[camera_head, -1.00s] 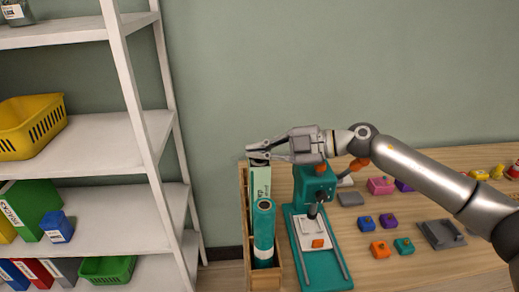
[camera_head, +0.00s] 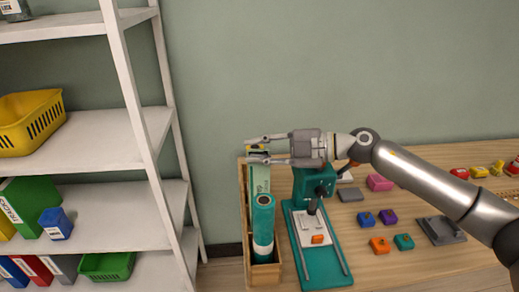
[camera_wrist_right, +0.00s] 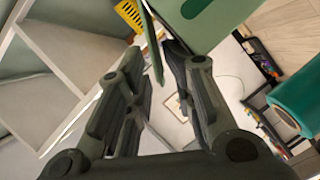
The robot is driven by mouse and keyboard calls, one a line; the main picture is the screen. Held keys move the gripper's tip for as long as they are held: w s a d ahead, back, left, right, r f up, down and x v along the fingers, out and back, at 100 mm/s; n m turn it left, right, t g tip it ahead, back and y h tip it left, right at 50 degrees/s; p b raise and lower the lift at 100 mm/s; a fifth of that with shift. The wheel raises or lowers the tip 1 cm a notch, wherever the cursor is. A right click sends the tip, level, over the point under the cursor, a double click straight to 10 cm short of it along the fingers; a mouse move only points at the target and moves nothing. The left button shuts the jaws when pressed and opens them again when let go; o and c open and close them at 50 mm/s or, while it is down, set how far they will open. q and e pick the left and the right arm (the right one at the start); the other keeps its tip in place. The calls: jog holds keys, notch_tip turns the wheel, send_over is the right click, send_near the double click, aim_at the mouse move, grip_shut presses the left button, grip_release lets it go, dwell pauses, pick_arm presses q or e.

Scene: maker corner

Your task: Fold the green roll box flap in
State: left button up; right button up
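The green roll box (camera_head: 259,182) is a tall pale green carton standing upright in a wooden crate. In the right wrist view the box (camera_wrist_right: 205,22) is at the top, and a thin green flap (camera_wrist_right: 153,42) sticks out from its edge. My right gripper (camera_head: 250,151) is at the top of the box with its two fingers apart, one above the other in the head view. In the right wrist view the gripper (camera_wrist_right: 157,65) is open and the flap's end is between the fingertips; I cannot tell whether it touches either one. The fingers partly hide the box's top. My left gripper is not in view.
A teal roll (camera_head: 263,225) stands in the wooden crate (camera_head: 247,255) in front of the box. A teal press (camera_head: 318,262) stands right of the crate. Small coloured parts lie on the wooden table (camera_head: 430,165). A white shelf (camera_head: 95,140) stands at the left.

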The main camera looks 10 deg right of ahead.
jog(key=shift+d+f, duration=0.1)
jog(key=shift+d, duration=0.05)
jog(key=v, duration=0.7)
jog(key=shift+d, duration=0.3)
jog(key=shift+s, duration=0.1)
